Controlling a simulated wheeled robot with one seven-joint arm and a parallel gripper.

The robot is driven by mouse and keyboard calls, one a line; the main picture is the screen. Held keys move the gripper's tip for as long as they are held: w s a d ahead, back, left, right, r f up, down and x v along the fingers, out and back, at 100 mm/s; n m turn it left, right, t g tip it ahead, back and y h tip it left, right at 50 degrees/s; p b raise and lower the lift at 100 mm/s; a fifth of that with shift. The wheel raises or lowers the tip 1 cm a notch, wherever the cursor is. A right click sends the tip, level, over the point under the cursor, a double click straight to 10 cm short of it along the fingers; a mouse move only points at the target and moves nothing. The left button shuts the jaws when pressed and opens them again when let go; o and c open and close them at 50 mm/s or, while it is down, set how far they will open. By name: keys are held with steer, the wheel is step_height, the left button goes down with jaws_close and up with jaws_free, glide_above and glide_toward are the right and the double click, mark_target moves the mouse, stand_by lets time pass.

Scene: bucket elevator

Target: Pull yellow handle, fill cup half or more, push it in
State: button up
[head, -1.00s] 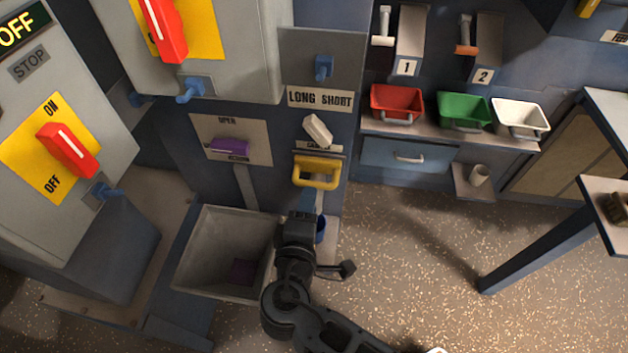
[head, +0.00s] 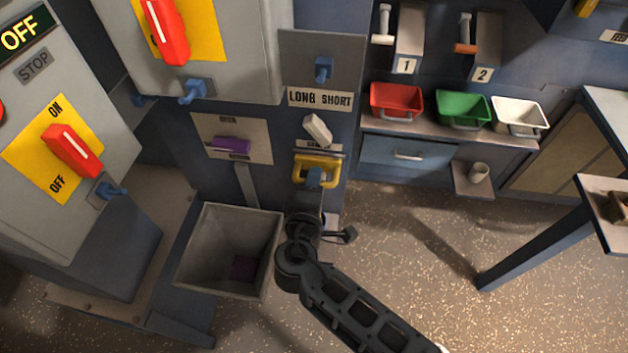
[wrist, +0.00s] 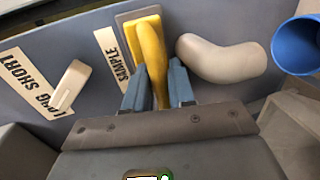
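The yellow handle (head: 300,172) sits on the panel under a small SAMPLE label and also shows in the wrist view (wrist: 150,50). My gripper (wrist: 160,75) has its two blue-grey fingers on either side of the handle. Whether they press on it is not clear. In the head view my gripper (head: 315,178) covers the handle's middle. A blue cup (wrist: 298,45) shows at the right edge of the wrist view, apart from my fingers; its contents are not visible. In the head view my arm hides most of the cup's area.
A pale rounded spout-like piece (wrist: 220,58) lies close to my right finger. A white lever (head: 318,130) is above the handle. A grey open hopper (head: 205,240) stands at left of my arm. Red, green and white bins (head: 397,101) (head: 462,109) (head: 520,116) are at right.

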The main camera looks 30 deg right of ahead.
jaws_close()
steer(key=shift+s+a, duration=0.1)
steer(key=f+v, duration=0.1)
steer(key=v, duration=0.5)
steer(key=shift+s+f+b, duration=0.2)
steer(key=shift+b, duration=0.1)
steer(key=shift+a, duration=0.1)
steer(key=shift+o, duration=1.6)
jaws_free()
steer(key=b+v, duration=0.1)
steer(key=v, duration=0.6)
steer(key=shift+s+a, duration=0.25)
steer(key=shift+s, duration=0.05)
steer(key=shift+r, duration=0.1)
